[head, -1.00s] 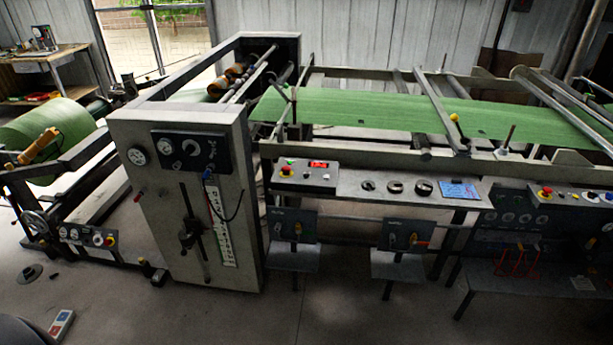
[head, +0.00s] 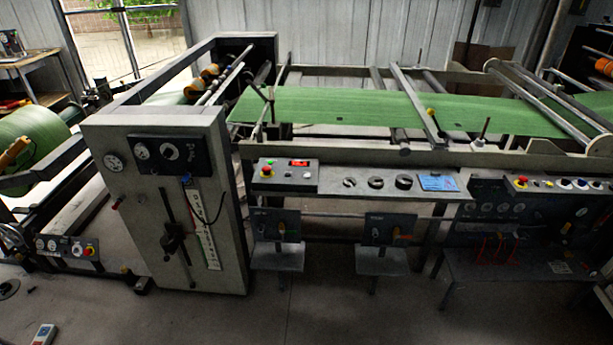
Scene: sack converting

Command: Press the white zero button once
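A small grey control panel (head: 284,176) sits at the left end of the machine's front ledge. It carries a lit red display (head: 299,162), a red mushroom button on a yellow base (head: 266,171), a green button (head: 270,161) and small pale buttons (head: 306,176). The pale buttons are too small to read, so I cannot tell which is the white zero button. Neither of my grippers is in view.
Black knobs (head: 375,182) and a blue plate (head: 437,183) lie along the ledge. Another panel with an emergency button (head: 520,181) stands at the right. A tall grey cabinet (head: 165,230) stands left. Floor (head: 330,310) in front is clear, with low pedal stands (head: 276,257) near the machine.

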